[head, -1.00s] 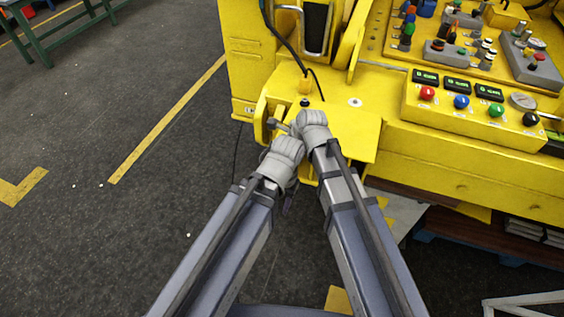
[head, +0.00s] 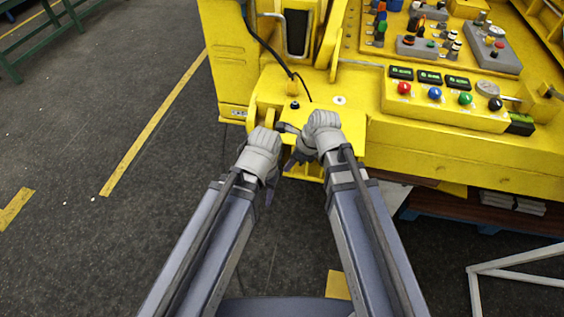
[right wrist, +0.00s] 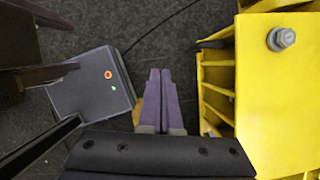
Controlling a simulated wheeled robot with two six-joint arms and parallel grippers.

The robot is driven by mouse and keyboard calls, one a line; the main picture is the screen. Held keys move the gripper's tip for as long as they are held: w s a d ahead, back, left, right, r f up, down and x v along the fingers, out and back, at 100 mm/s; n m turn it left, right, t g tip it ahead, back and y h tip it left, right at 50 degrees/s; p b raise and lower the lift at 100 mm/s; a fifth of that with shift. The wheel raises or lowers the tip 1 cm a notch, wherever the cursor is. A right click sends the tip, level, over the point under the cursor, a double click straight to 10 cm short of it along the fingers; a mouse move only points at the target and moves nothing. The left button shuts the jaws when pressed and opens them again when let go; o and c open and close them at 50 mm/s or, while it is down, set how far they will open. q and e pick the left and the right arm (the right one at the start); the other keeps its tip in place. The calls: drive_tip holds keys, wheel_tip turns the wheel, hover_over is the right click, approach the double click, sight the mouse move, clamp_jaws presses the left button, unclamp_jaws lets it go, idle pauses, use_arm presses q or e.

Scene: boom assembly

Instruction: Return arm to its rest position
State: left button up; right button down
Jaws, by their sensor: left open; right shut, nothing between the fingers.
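My left gripper (head: 269,194) is the lower one in the head view, in front of the yellow machine's (head: 330,125) near edge. Its fingers are partly hidden by the wrist, with no object seen in them. My right gripper (head: 291,163) is just to its right and higher, over the machine's front edge. In the right wrist view my right gripper's (right wrist: 160,72) purple fingers are shut together with nothing between them. The machine's yellow frame (right wrist: 275,100) stands to their right, apart from them.
A control box (head: 445,105) with coloured knobs sits on the machine at right. A black cable (head: 268,48) hangs over the machine. A white frame (head: 515,262) lies at lower right. A green bench (head: 40,35) stands far left. The floor at left is clear.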

drive_tip(key=shift+s+d+r+p, duration=0.15)
drive_tip(key=shift+s+r+p, duration=0.15)
drive_tip(key=shift+r, duration=0.3)
drive_tip(key=s+d+f+n+g+h, duration=0.1)
drive_tip(key=s+d+n+h, duration=0.1)
drive_tip(key=d+n, duration=0.75)
drive_tip(key=s+d+f+n+h, duration=0.15)
drive_tip(key=d+n, duration=0.25)
drive_tip(key=n, duration=1)
drive_tip(key=s+a+n+h, duration=0.1)
drive_tip(key=s+a, duration=0.2)
drive_tip(key=a, duration=0.2)
drive_tip(key=s+a+r+n+g, duration=0.1)
drive_tip(key=s+a+n, duration=0.1)
drive_tip(key=a, duration=0.3)
drive_tip(key=shift+s+a+h, duration=0.25)
drive_tip(key=shift+s+h, duration=0.1)
drive_tip(key=shift+s, duration=0.15)
drive_tip(key=shift+s, duration=0.1)
